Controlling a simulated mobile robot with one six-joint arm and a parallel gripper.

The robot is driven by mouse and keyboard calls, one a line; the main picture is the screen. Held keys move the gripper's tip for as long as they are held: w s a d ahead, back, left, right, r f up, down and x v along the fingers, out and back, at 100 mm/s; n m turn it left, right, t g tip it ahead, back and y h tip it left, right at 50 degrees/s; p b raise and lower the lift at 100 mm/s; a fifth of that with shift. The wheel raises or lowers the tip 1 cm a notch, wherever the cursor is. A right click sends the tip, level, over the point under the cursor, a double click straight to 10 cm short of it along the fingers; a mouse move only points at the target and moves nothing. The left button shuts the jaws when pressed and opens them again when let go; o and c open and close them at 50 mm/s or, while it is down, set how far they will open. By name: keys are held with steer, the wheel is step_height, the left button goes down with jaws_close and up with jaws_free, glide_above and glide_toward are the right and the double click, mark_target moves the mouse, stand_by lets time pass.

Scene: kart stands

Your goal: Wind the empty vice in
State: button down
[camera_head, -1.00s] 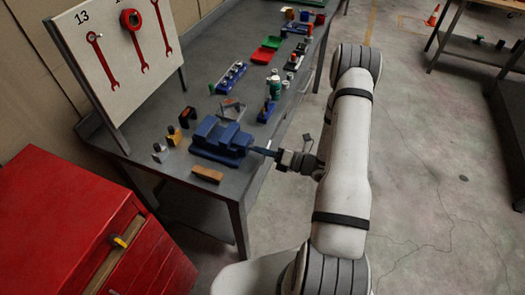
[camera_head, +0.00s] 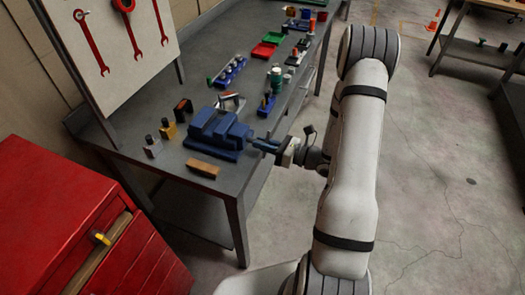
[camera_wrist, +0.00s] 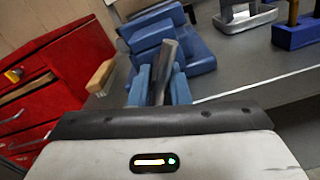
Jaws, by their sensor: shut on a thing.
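The blue vice (camera_head: 218,132) stands on the near end of the grey workbench, and nothing shows between its jaws. It also shows in the wrist view (camera_wrist: 165,40), straight ahead. My gripper (camera_head: 262,146) is at the vice's right side, over the bench's edge. In the wrist view my gripper (camera_wrist: 160,88) has its two blue fingers on either side of a grey bar, the vice's handle (camera_wrist: 165,70). It is shut on that handle, which stands tilted between the fingers. The screw behind it is mostly hidden.
A red cabinet (camera_head: 60,215) with an open drawer is at the lower left. The floor (camera_head: 440,200) right of my arm is clear.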

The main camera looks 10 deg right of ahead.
steer(key=n+b, duration=0.3)
steer(key=b, duration=0.1)
steer(key=shift+f+n, duration=0.35)
steer(key=shift+n, duration=0.05)
steer(key=n+b, duration=0.3)
steer(key=b, duration=0.2)
steer(key=shift+n, duration=0.3)
steer(key=n+b, duration=0.6)
steer(key=b, duration=0.4)
steer(key=shift+n, duration=0.3)
steer(key=n+b, duration=0.6)
steer(key=b, duration=0.5)
steer(key=c, duration=2.2)
jaws_free()
steer(key=n+b, duration=0.2)
steer(key=b, duration=0.2)
steer(key=shift+r, duration=0.2)
steer(key=c, duration=2.2)
jaws_free()
steer(key=c, duration=2.1)
jaws_free()
steer(key=shift+r+n+b, duration=0.2)
steer(key=shift+n+b, duration=0.2)
steer(key=shift+b, duration=0.05)
steer(key=shift+c, duration=0.2)
